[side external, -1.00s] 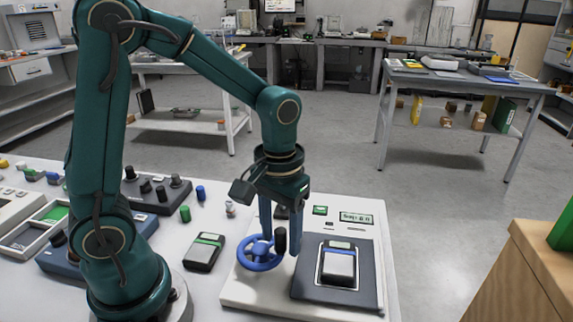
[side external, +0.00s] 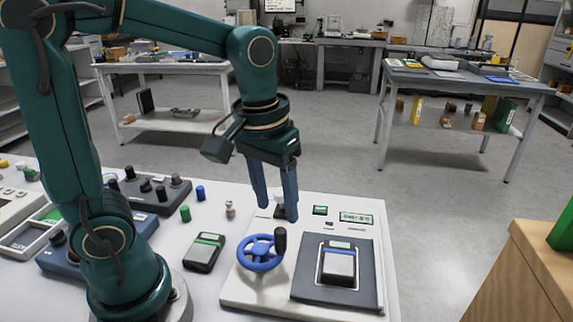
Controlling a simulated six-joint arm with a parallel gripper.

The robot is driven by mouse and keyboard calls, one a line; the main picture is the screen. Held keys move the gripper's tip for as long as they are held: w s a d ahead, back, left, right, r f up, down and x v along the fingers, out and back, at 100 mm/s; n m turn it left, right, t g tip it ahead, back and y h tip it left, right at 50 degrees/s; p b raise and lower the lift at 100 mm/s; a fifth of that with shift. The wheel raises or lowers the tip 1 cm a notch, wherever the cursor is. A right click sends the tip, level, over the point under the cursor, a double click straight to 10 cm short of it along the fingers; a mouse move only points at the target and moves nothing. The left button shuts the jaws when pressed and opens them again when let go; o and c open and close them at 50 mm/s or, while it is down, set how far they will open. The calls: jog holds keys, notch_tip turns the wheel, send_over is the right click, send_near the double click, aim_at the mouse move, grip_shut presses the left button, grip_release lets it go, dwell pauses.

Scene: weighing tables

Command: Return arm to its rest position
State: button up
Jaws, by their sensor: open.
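My gripper (side external: 278,208) hangs above the back of the white scale (side external: 236,293), its two blue fingers pointing down with a gap between them. It holds nothing that I can see. The blue handwheel (side external: 259,254) with its upright black knob (side external: 280,240) is on the left part of the scale, below and apart from the fingertips. A device with a blue front (side external: 339,263) rests on the dark plate (side external: 362,294) at the right of the scale. A small display (side external: 356,218) and a green button (side external: 320,210) are behind the plate.
A black and green device (side external: 204,252) lies on the table left of the scale. A green cylinder (side external: 185,213), a blue cylinder (side external: 200,193) and a dark box with several knobs (side external: 150,190) are farther left. A wooden box (side external: 522,275) is at the right edge. Open air surrounds my gripper.

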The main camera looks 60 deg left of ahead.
jog(key=s+r+m+t, duration=0.1)
jog(key=s+m+t, duration=0.2)
jog(key=s, duration=0.3)
jog(key=shift+s+m+t, duration=0.25)
jog(key=shift+m+t, duration=0.15)
jog(key=shift+t, duration=0.2)
jog(key=shift+r, duration=0.1)
